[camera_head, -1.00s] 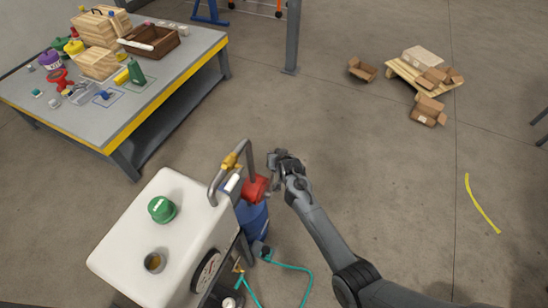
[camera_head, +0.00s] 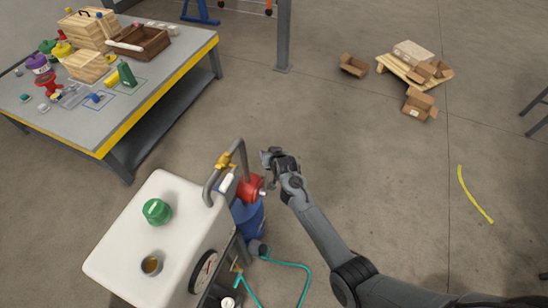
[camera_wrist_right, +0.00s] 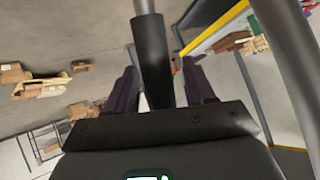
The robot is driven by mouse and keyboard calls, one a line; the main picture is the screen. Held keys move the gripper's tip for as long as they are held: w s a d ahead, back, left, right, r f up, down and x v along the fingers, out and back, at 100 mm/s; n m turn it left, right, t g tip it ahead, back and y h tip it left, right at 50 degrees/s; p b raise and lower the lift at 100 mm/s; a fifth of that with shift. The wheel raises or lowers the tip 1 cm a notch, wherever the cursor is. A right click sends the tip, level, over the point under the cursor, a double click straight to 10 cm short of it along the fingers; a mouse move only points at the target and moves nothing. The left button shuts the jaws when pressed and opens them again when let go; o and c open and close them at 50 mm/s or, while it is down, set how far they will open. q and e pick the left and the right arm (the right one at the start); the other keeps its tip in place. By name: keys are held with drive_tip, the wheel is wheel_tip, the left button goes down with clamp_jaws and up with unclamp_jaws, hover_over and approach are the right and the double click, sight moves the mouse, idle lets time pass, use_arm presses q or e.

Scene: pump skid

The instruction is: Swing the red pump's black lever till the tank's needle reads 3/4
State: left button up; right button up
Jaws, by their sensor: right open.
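The red pump (camera_head: 249,188) sits on a blue barrel (camera_head: 250,218) beside the white tank (camera_head: 130,245). The tank's round gauge (camera_head: 204,270) is on its right side, seen at a steep slant; I cannot read its needle. My right gripper (camera_head: 267,160) is just above and right of the pump. In the right wrist view the black lever (camera_wrist_right: 153,62), a dark sleeve on a grey rod, stands between the open fingers (camera_wrist_right: 160,88). I cannot tell whether they touch it. In the head view the lever is hard to make out. My left gripper is not in view.
A grey bent pipe with a yellow fitting (camera_head: 225,161) arches close to my right gripper. The tank has a green cap (camera_head: 156,211) and an open filler hole (camera_head: 151,265). A teal hose (camera_head: 300,267) lies on the floor. A cluttered workbench (camera_head: 150,98) stands upper left; floor at right is mostly clear.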

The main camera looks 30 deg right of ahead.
drive_tip(key=p+v, duration=0.2)
drive_tip(key=v, duration=0.8)
drive_tip(key=shift+s, duration=0.1)
idle(0.6)
idle(0.4)
